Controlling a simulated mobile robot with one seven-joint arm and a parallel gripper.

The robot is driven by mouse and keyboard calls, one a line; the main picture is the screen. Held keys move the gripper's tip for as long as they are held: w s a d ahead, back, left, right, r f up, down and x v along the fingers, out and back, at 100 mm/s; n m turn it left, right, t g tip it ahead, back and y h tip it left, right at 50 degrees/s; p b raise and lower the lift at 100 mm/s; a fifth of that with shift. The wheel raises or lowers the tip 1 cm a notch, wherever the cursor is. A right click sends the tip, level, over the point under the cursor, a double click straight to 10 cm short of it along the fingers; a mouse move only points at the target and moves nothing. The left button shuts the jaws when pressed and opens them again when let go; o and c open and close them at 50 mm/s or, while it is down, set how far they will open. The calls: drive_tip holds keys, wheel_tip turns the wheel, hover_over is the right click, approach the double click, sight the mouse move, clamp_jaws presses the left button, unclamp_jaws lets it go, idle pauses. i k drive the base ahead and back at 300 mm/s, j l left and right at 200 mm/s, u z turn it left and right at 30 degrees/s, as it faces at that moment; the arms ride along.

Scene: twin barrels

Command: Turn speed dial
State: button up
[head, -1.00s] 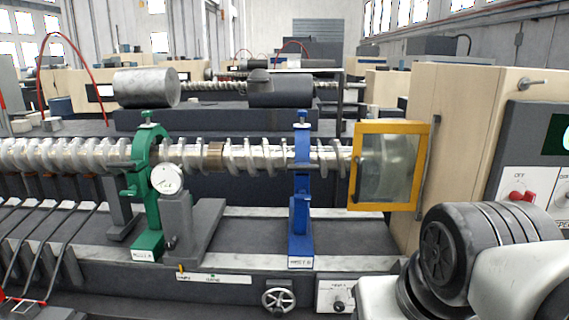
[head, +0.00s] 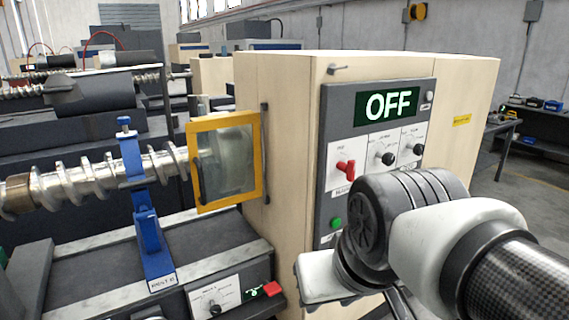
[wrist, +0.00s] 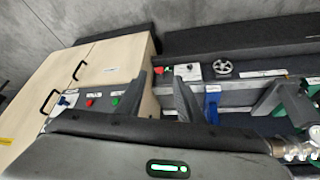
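The control panel (head: 410,185) on the beige cabinet has an OFF display (head: 388,105). Below it are a red knob (head: 345,168), a black dial (head: 386,157) and another black dial (head: 417,149). The labels are too small to tell which is the speed dial. The panel also shows in the wrist view (wrist: 78,123), turned about, at the left. My gripper (wrist: 158,96) is open and empty, with its two dark fingers apart, away from the dials. In the head view my arm covers the panel's lower right, and the fingertips are not seen.
A yellow-framed guard (head: 256,160) stands left of the cabinet. A blue rest (head: 148,215) holds the shaft. A small lower panel (head: 214,298) has a dial and a red button (head: 272,289). A green button (head: 336,223) sits below the red knob. Open floor lies at the right.

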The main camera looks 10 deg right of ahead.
sight(388, 159)
drive_tip(key=z, duration=0.8)
drive_tip(key=i+l+u, duration=0.3)
drive_tip(key=i+l, duration=0.4)
drive_tip(key=i, duration=0.15)
